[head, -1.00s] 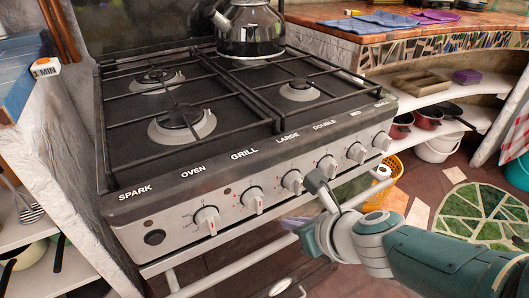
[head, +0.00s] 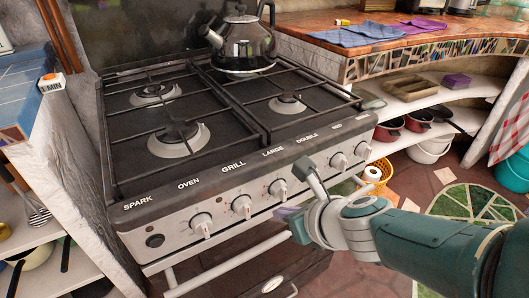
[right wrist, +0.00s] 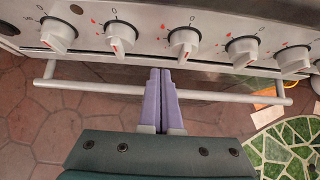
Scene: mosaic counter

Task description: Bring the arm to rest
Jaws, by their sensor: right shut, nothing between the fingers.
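My right gripper (head: 287,213) is in front of the stove (head: 190,215), just below its row of white knobs. Its purple fingers are together and empty. In the right wrist view the shut fingers (right wrist: 160,75) point at the stove front, and their tips overlap the pale oven rail (right wrist: 110,88) in the picture. I cannot tell whether they touch it. My right arm comes in from the lower right and hides part of the floor. My left gripper is not in view.
A dark kettle (head: 243,42) stands on the back of the hob. A yellow basket (head: 377,174) stands on the floor right of the stove. Shelves with pots (head: 421,121) are behind it. Open floor (head: 420,180) with a green mosaic patch lies at the right.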

